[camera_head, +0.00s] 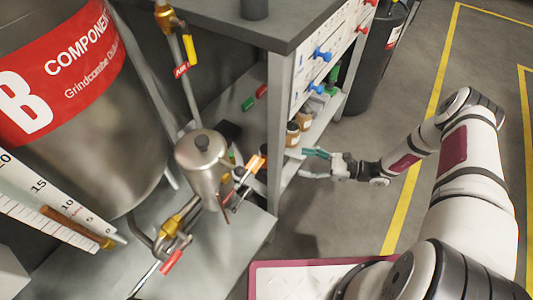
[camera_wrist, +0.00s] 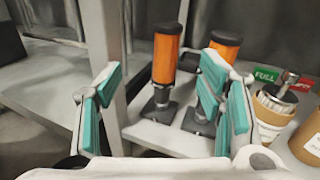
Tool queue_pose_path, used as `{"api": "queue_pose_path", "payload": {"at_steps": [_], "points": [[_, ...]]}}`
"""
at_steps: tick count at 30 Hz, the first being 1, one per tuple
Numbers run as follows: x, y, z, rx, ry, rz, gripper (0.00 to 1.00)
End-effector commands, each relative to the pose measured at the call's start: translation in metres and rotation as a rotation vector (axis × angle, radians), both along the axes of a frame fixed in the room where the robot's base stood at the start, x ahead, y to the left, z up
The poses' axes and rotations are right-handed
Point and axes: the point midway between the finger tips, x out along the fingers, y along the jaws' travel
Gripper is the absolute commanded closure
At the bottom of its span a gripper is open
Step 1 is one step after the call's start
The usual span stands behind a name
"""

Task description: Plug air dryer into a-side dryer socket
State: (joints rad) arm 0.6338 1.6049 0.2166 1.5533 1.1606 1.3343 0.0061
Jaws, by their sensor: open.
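Two orange cylinders with dark caps and grey bases stand upright on a pale shelf in the wrist view and look like air dryers. The left air dryer (camera_wrist: 165,60) shows between my fingers, farther in. The other dryer (camera_wrist: 225,46) is partly hidden behind my right finger. My gripper (camera_wrist: 160,85) is open and empty, its teal-padded fingers apart. In the head view my gripper (camera_head: 306,164) is at the shelf edge of the grey cabinet; the dryers cannot be made out there. I cannot identify the a-side dryer socket in either view.
Jars (camera_wrist: 270,108) stand right of the dryers, near green and red labels. A cabinet post (camera_wrist: 105,50) rises at left. In the head view a metal canister (camera_head: 203,160) and pipes with valves stand left of the cabinet (camera_head: 275,130).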

Motion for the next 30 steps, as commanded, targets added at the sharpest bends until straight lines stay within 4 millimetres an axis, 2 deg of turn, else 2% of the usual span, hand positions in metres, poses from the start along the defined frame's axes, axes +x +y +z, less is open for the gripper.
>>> {"api": "queue_pose_path", "payload": {"at_steps": [3,6,11,21,30], "points": [[-0.004,0.002,-0.020,0.034,0.037,-0.059,0.38],[-0.005,0.003,-0.028,0.045,0.050,-0.083,0.38],[0.000,0.019,-0.031,0.049,0.053,-0.085,0.38],[0.018,0.075,-0.032,0.047,0.053,-0.084,0.38],[0.025,0.096,-0.035,0.048,0.053,-0.084,0.38]]}}
